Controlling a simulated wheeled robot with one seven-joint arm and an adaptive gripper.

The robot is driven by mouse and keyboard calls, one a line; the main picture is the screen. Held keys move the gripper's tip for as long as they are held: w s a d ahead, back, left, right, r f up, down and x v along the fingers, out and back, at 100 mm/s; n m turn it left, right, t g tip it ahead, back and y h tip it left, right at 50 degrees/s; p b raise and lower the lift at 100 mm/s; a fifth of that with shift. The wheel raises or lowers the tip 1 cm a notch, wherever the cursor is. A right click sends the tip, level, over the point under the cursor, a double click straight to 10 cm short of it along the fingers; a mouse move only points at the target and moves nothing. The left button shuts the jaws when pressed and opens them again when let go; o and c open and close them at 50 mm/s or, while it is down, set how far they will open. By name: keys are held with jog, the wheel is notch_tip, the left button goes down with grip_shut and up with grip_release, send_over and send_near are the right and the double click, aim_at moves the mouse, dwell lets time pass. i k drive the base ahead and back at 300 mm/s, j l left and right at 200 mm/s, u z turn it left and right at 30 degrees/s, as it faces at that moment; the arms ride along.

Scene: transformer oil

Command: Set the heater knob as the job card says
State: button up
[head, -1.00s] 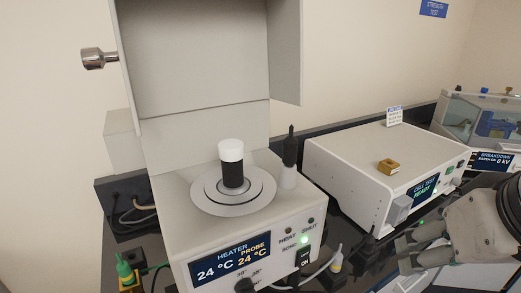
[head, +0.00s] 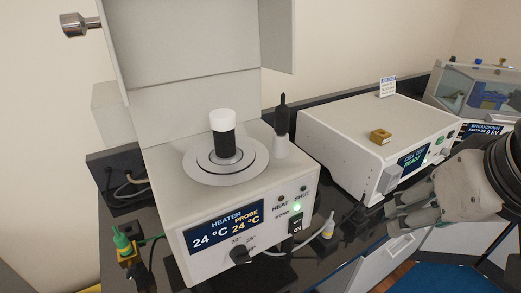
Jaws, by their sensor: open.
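The heater (head: 230,215) stands at the centre in the head view, with its lid raised. Its display (head: 224,227) reads heater 24 °C and probe 24 °C. The dark heater knob (head: 240,255) is low on the front panel; its scale marks are too small to read surely. A black sample pot with a white cap (head: 222,122) stands on the round plate on top. A small white card (head: 387,87) stands on the cell tester at the back; its text is unreadable here. My gripper (head: 395,215) is open and empty at the right, apart from the heater and its knob.
A green-topped item (head: 122,242) is at the left. The breakdown tester (head: 475,105) is far right.

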aim_at(239, 255)
jog(key=z, duration=0.5)
jog(key=u, duration=1.4)
